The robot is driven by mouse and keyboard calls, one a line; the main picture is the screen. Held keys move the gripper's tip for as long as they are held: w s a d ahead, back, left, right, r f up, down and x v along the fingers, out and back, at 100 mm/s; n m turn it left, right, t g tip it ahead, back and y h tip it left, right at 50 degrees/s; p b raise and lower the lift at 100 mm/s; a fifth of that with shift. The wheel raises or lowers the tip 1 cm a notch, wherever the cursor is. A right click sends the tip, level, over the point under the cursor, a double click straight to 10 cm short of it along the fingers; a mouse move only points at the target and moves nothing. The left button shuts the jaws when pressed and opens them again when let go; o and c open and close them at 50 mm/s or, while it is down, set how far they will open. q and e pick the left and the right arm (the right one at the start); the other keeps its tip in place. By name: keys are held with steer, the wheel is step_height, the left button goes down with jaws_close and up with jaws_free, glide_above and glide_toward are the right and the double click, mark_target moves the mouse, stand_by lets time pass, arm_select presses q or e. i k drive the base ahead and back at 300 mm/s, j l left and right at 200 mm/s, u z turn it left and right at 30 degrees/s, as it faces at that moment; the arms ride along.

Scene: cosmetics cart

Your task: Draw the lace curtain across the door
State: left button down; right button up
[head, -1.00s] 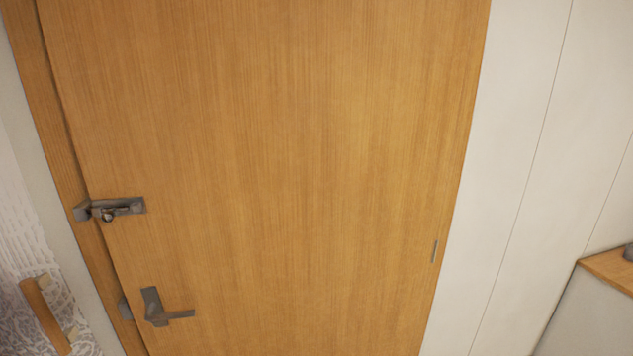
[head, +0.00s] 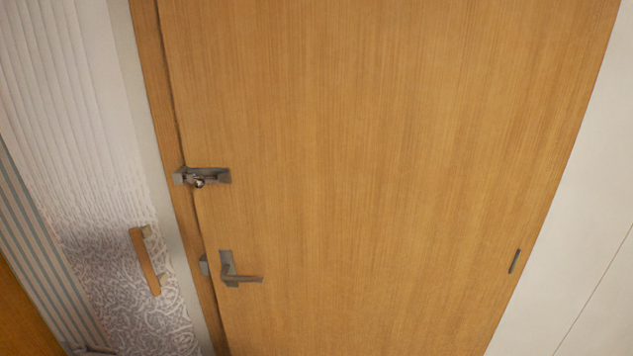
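The lace curtain (head: 75,130) hangs in pale vertical folds at the left, beside the door frame, with a denser floral pattern lower down. A wooden pull handle (head: 146,262) is on its right part, near the edge. The wooden door (head: 390,150) fills the middle and is uncovered by the curtain. It looks shut, with a metal latch (head: 203,176) and a lever handle (head: 236,272) on its left side. Neither of my grippers can be made out in the head view.
A wooden door frame (head: 160,110) stands between curtain and door. White wall panels (head: 585,240) are at the right. A grey-green striped surface (head: 45,270) and a wooden surface (head: 20,315) are at the lower left. A small grey shape at the bottom left edge is unclear.

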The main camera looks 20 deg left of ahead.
mark_target(96, 28)
steer(key=u, duration=1.6)
steer(key=i+z, duration=0.1)
steer(key=z, duration=0.4)
